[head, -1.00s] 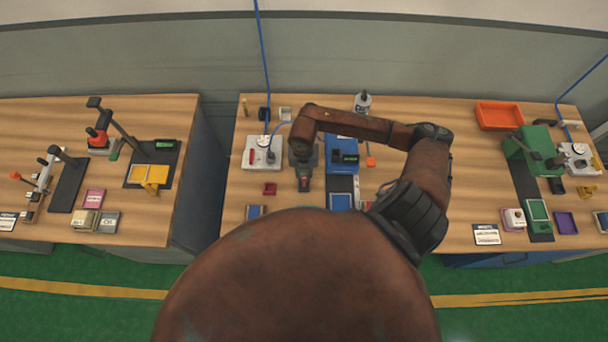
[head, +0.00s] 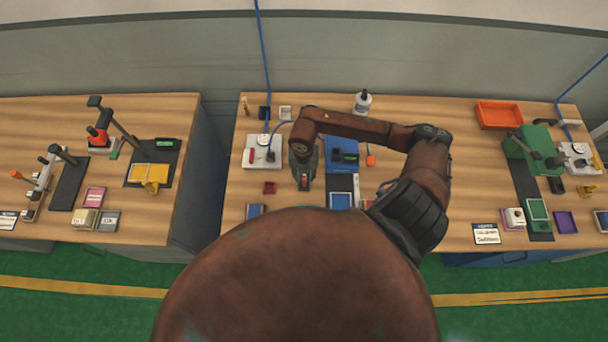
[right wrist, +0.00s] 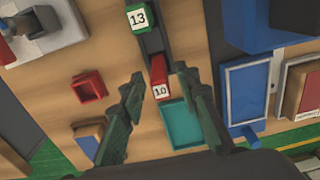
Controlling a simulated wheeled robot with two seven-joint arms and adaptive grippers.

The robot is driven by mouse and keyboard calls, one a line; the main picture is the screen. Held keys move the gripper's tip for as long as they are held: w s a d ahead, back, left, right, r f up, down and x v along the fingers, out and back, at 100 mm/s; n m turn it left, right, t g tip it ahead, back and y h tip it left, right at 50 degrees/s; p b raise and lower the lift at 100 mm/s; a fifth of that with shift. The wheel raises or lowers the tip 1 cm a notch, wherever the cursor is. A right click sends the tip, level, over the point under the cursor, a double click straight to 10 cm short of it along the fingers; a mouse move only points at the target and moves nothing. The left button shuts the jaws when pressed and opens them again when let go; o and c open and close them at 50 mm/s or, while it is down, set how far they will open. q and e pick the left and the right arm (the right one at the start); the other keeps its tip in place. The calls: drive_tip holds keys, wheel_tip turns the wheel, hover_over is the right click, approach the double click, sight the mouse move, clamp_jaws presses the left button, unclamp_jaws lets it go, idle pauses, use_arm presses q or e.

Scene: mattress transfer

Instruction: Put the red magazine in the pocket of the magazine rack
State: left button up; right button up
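A red block with a white "10" label (right wrist: 160,79), which may be the red magazine, stands on a dark strip in the right wrist view. My right gripper (right wrist: 160,73) is open, with its dark green fingers on either side of this block and gaps beside it. In the head view my right gripper (head: 304,182) points down over the middle bench, with a bit of red showing at its tips. A small empty open red box (right wrist: 90,87) lies to the left of the fingers. I cannot tell which thing is the magazine rack. My left gripper is not in view.
A green block labelled "13" (right wrist: 140,19) sits further along the strip. A teal tray (right wrist: 181,126) lies right under the fingers. A blue machine (head: 342,150) stands close to the right. A grey-white base with a cable (head: 257,153) stands to the left. Bare wood lies further left.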

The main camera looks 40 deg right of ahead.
drive_tip(key=shift+r, duration=0.3)
wheel_tip(320, 180, up, 12)
drive_tip(key=b, duration=0.1)
drive_tip(key=shift+f+b, duration=0.15)
drive_tip(key=shift+b, duration=0.15)
